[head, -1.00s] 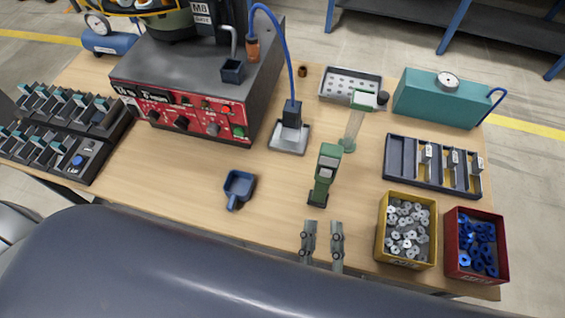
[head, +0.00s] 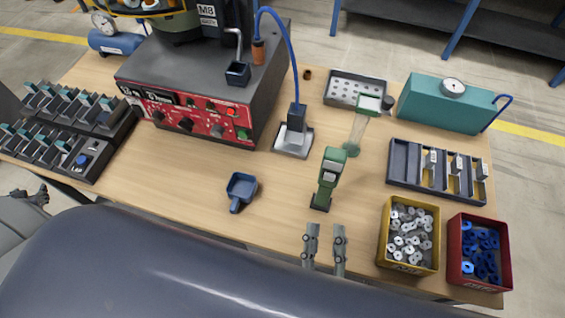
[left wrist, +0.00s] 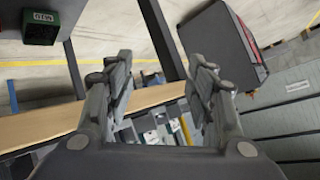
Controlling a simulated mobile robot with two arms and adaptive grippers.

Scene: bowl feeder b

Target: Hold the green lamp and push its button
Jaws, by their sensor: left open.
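A green upright device with a dark foot (head: 328,178), which looks like the green lamp, stands on the table in the head view. Its button is too small to make out. My right gripper (head: 325,243) is just in front of it, nearer the table's front edge. Its two fingers are apart, with nothing between them, and do not touch the device. My left gripper (head: 40,196) is at the far left, off the front of the table. In the left wrist view its fingers (left wrist: 160,85) are spread and empty.
A second green-headed piece with a pale stem (head: 360,130) stands behind the device. A blue scoop (head: 240,190) lies to the left. A yellow bin (head: 408,267) and a red bin (head: 480,284) are at right. A red-fronted machine (head: 190,122) stands at back left.

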